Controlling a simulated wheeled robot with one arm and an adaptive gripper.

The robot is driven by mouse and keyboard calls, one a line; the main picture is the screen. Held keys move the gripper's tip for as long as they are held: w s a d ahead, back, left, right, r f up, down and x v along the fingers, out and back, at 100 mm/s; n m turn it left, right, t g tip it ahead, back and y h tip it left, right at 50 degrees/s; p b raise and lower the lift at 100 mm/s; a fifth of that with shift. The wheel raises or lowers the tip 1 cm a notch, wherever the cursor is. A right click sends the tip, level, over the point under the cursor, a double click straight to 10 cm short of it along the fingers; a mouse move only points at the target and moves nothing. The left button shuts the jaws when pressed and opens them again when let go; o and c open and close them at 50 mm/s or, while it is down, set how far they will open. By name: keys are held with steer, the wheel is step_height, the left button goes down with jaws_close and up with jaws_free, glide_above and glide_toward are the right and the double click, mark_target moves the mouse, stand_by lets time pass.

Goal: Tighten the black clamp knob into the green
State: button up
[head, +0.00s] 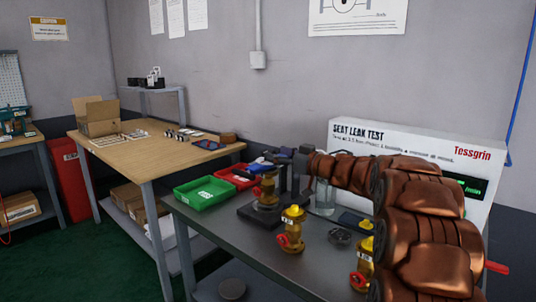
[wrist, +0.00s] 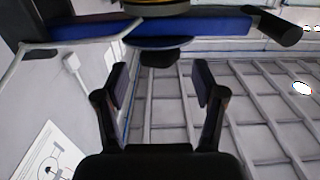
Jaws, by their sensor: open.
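In the wrist view my gripper (wrist: 160,82) is open, its two blue-padded fingers apart with nothing between the pads. A small black piece (wrist: 160,57), which looks like the clamp knob, shows just beyond the fingertips, below a blue disc and a blue bar (wrist: 190,27). It appears apart from the fingers. In the head view my copper-coloured arm reaches left to a dark clamp stand on a black base (head: 262,216), with a brass valve (head: 266,190) in it. The knob and fingertips are hard to make out there. No green mark on the clamp can be seen.
A green tray (head: 205,193) and a red tray (head: 233,177) lie left of the stand. Brass valves with red handles (head: 292,230) stand in front on the grey bench. A white seat leak test panel (head: 400,137) is behind my arm. A wooden table (head: 150,157) stands at left.

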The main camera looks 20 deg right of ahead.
mark_target(274, 152)
steer(key=shift+x, duration=2.15)
steer(key=c, duration=1.2)
steer(key=shift+o, duration=0.2)
